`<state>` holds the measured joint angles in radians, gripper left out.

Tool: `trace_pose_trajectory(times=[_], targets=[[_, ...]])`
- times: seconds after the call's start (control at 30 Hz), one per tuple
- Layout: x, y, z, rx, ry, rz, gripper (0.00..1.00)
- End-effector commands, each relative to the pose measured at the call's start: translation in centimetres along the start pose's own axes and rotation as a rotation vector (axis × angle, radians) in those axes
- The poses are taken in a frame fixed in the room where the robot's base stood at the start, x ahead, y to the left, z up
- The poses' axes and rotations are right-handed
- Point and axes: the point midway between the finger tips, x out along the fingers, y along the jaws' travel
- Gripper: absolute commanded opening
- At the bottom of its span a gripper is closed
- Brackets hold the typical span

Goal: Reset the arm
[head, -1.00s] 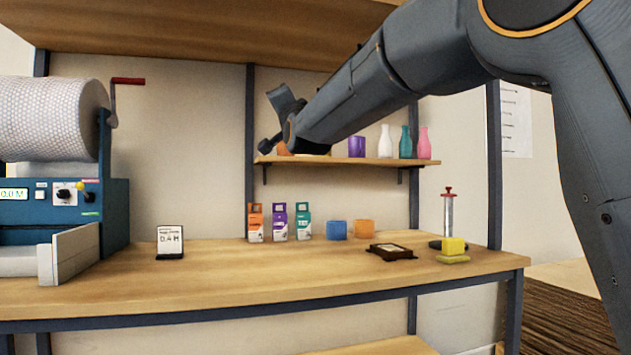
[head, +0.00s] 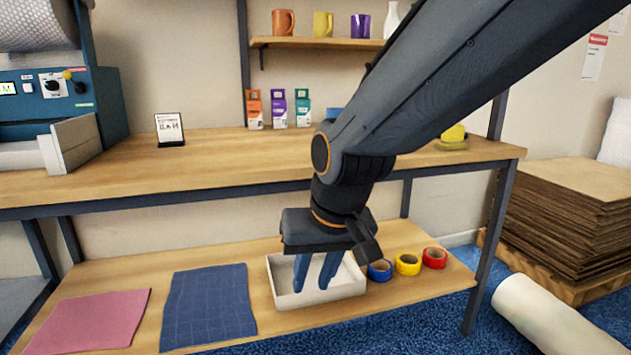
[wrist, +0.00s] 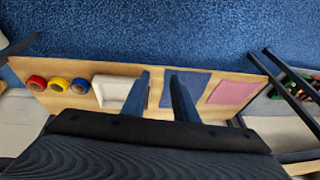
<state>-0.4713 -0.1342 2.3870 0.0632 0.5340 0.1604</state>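My gripper (head: 315,284) points down in the head view, in front of the workbench and over the lower shelf. Its two blue fingers are apart with nothing between them. They overlap the white tray (head: 345,289) in the head view; I cannot tell their exact height above it. In the wrist view my gripper (wrist: 160,76) also shows spread, empty fingers, with the white tray (wrist: 113,91) just left of them. My arm reaches down from the upper right and hides part of the bench top.
The lower shelf (head: 275,323) holds a pink cloth (head: 97,320), a blue cloth (head: 208,306) and blue (head: 380,270), yellow (head: 408,264) and red (head: 434,258) tape rolls. The bench top (head: 225,150) is above.

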Motion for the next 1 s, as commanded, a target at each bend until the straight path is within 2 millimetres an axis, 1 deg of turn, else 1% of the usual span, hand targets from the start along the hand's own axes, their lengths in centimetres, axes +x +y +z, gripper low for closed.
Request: trace_pose_trajectory(times=[0.03, 0.07, 0.1, 0.3, 0.33, 0.4, 0.47, 0.67, 1.0], targets=[[0.3, 0.4, 2.9, -0.029, -0.062, 0.008, 0.26], [0.4, 0.7, 4.5, -0.045, -0.098, 0.013, 0.26], [0.5, 1.0, 6.5, -0.067, -0.144, 0.018, 0.26], [0.3, 2.4, 15.5, -0.162, -0.354, 0.028, 0.26], [-0.6, 2.5, 14.7, -0.145, -0.343, 0.031, 0.26], [-1.7, 3.1, 14.2, -0.122, -0.338, 0.038, 0.26], [-2.5, 3.5, 14.0, -0.103, -0.337, 0.044, 0.26], [-5.8, 5.3, 13.1, -0.032, -0.333, 0.064, 0.26], [-12.4, 9.3, 12.3, 0.110, -0.328, 0.105, 0.26]])
